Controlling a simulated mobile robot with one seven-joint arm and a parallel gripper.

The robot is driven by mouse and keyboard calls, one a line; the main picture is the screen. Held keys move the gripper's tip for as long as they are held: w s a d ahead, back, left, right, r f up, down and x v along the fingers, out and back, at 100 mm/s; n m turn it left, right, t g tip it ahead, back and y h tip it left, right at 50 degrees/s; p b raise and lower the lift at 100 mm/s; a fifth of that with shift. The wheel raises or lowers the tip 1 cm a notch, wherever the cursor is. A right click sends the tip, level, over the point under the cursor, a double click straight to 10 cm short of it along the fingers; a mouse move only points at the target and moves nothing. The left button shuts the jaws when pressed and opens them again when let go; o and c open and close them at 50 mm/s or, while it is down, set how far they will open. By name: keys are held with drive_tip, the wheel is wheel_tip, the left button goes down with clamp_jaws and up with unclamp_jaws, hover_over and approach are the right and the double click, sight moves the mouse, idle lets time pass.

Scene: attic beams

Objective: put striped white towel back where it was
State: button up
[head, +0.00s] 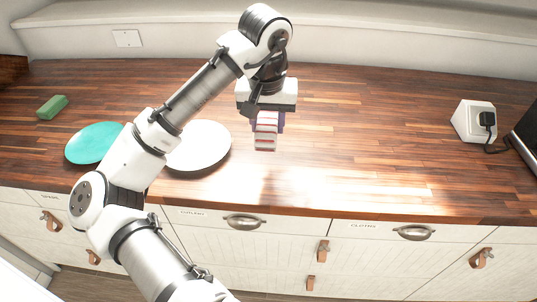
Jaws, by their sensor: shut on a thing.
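The striped white towel (265,137) is a small folded bundle with reddish stripes, in the middle of the head view. My gripper (267,117) points down from above and is shut on it. The towel hangs over the wooden countertop (350,130). I cannot tell how far it is above the surface. A dark purple patch shows at the towel's sides; I cannot tell whether it belongs to my fingers or to something behind. The fingertips are mostly hidden.
A white plate (205,148), partly behind my arm, and a teal plate (92,143) lie to the left, with a green sponge-like block (52,107) beyond. A white socket box (474,121) stands at right. Shut drawers with handles (243,222) line the front. The right-middle countertop is clear.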

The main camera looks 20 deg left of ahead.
sight(268, 164)
wheel_tip(268, 164, down, 10)
drive_tip(key=shift+f, duration=0.1)
idle(0.4)
drive_tip(key=shift+f, duration=0.15)
drive_tip(key=o, duration=0.9)
drive_tip(key=shift+c, duration=0.2)
